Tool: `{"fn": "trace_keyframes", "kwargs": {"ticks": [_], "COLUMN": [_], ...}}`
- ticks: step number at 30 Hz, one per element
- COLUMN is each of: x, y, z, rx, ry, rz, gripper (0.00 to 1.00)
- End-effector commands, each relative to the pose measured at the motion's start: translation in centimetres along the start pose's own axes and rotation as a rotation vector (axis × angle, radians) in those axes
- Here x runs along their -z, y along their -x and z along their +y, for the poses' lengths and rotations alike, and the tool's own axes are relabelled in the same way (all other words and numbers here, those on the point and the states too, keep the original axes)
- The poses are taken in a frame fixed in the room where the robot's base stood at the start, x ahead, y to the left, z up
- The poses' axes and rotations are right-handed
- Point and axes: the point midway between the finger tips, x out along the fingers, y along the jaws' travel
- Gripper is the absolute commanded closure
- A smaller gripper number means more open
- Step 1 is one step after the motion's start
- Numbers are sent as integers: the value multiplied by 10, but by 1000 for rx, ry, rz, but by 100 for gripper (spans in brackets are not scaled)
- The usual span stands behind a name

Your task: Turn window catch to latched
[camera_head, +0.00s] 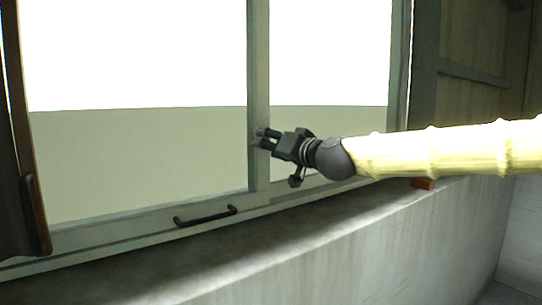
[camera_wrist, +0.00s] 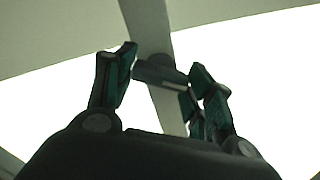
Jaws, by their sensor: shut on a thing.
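The window catch (camera_wrist: 158,72) is a short dark bar on the pale upright bar of the window (camera_wrist: 148,25). In the wrist view it lies at a slant between my fingers. My gripper (camera_head: 262,138) is at the window's middle upright (camera_head: 258,60) in the head view, reaching in from the right. In the wrist view my gripper (camera_wrist: 162,85) is shut on the catch, with a finger on each side of it. In the head view the fingers hide the catch, and I cannot tell its exact angle to the frame there.
A black pull handle (camera_head: 205,216) sits on the lower window rail. A concrete sill (camera_head: 290,245) runs below, with a small orange-red block (camera_head: 422,183) at the right. A dark brown panel (camera_head: 25,150) stands at the far left. The space before the left pane is clear.

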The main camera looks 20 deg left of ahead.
Motion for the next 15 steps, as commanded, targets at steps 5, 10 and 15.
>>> {"fn": "trace_keyframes", "kwargs": {"ticks": [5,10,15], "x": [-2,-2,-1], "y": [0,0,0], "z": [2,2,3], "rx": [0,0,0], "ry": [-167,-330,-490], "rz": [4,3,4], "gripper": [70,70,70]}}
